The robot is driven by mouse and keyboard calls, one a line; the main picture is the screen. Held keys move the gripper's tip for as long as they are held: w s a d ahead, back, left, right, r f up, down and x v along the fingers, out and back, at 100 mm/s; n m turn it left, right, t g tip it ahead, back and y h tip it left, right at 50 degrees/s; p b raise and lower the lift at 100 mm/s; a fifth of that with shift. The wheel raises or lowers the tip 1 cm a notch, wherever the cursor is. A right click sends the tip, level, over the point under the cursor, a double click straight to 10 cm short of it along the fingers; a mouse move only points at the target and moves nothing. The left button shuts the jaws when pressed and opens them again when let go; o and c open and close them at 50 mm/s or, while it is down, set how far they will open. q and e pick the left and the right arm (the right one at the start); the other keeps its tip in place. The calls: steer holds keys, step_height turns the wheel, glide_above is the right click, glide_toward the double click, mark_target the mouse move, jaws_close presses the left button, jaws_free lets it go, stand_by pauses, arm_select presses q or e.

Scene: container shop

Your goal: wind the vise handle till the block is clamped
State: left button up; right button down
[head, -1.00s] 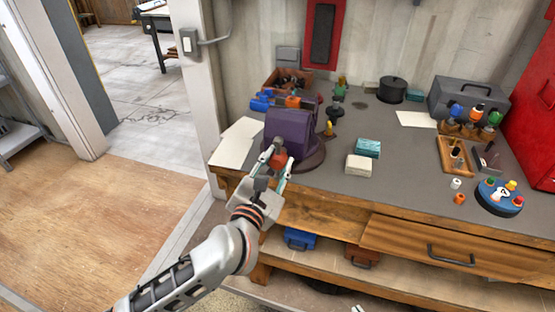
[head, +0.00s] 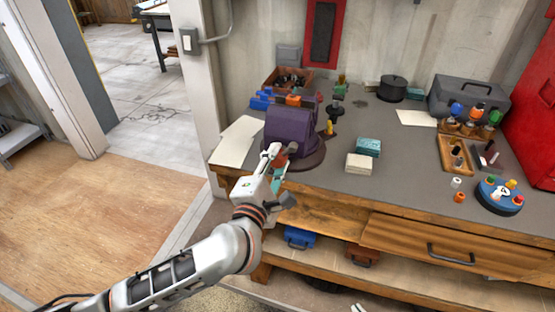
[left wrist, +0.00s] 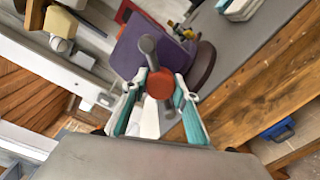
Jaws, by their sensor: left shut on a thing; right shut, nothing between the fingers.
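The purple vise (head: 288,130) stands on a round dark base near the left end of the bench. Its orange hub and grey handle bar face me; the orange hub (left wrist: 159,84) and the grey bar (left wrist: 150,52) show clearly in the left wrist view. My left gripper (head: 277,164) is shut on the vise handle at the hub; its teal-padded fingers (left wrist: 160,88) lie on either side. I cannot make out the block; the front jaw hides the gap behind it. Pale tips of my right gripper (head: 359,308) just show at the bottom edge of the head view, shut and empty.
Paper sheets (head: 236,140) lie left of the vise. A teal box (head: 368,147) and a cream box (head: 359,164) lie to its right. An open brown bin (head: 287,77) stands behind. Bare bench top lies right of the boxes. A drawer (head: 450,254) is below.

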arm_select(q)
steer(key=shift+s+f, duration=0.15)
steer(key=shift+f, duration=0.1)
steer(key=o, duration=1.1)
steer(key=shift+r, duration=0.2)
steer(key=shift+s, duration=0.15)
steer(key=v, duration=1.1)
steer(key=shift+s+a, duration=0.15)
steer(key=shift+s, duration=0.2)
